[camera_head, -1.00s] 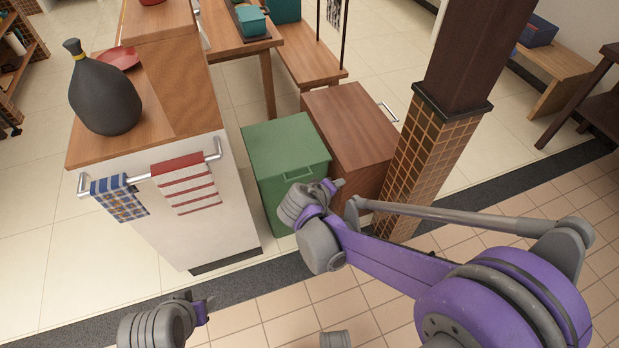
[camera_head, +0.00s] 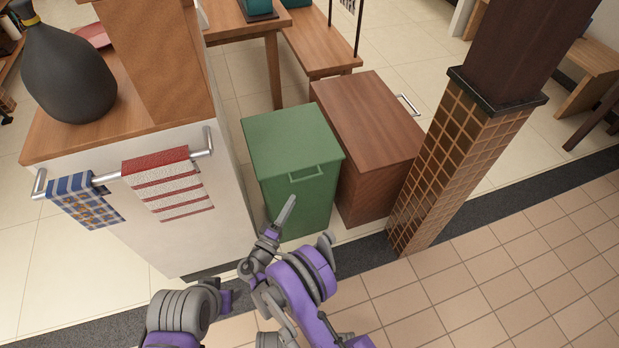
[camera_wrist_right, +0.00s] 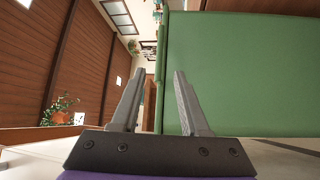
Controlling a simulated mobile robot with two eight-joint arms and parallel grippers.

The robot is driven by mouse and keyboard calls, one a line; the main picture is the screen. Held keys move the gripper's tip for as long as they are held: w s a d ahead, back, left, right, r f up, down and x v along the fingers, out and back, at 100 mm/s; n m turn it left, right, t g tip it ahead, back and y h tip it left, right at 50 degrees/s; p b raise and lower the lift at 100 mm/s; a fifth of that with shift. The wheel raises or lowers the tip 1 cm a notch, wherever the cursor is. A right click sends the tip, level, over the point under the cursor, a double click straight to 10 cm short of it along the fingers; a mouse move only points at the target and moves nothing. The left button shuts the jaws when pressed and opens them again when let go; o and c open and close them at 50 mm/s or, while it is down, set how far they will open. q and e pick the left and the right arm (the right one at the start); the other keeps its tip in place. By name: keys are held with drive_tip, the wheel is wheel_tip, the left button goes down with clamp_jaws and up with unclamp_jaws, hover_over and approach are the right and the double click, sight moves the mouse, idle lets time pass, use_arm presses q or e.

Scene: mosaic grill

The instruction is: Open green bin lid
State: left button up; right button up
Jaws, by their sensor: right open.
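The green bin (camera_head: 300,190) stands on the floor between the white counter and a wooden box. Its lid (camera_head: 290,140) is shut, and a handle (camera_head: 306,174) sits on the upper front. My right gripper (camera_head: 287,208) is in front of the bin, below the handle in the picture. In the right wrist view the right gripper (camera_wrist_right: 156,85) is open and empty, and the green bin (camera_wrist_right: 245,70) fills the right side behind the right finger. Contact with the bin cannot be told. My left arm shows at the bottom left of the head view; its fingers cannot be made out clearly.
The wooden box (camera_head: 370,120) stands right of the bin. A tiled pillar (camera_head: 445,170) is further right. The white counter (camera_head: 170,235) with a towel rail, a striped towel (camera_head: 165,180) and a checked towel (camera_head: 85,200) is close on the left. The tiled floor in front is free.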

sight(305, 178)
drive_tip(key=b+x, duration=0.1)
drive_tip(key=x, duration=0.9)
drive_tip(key=shift+w+d+r, duration=0.15)
drive_tip(key=shift+c, duration=0.2)
clamp_jaws()
idle(0.9)
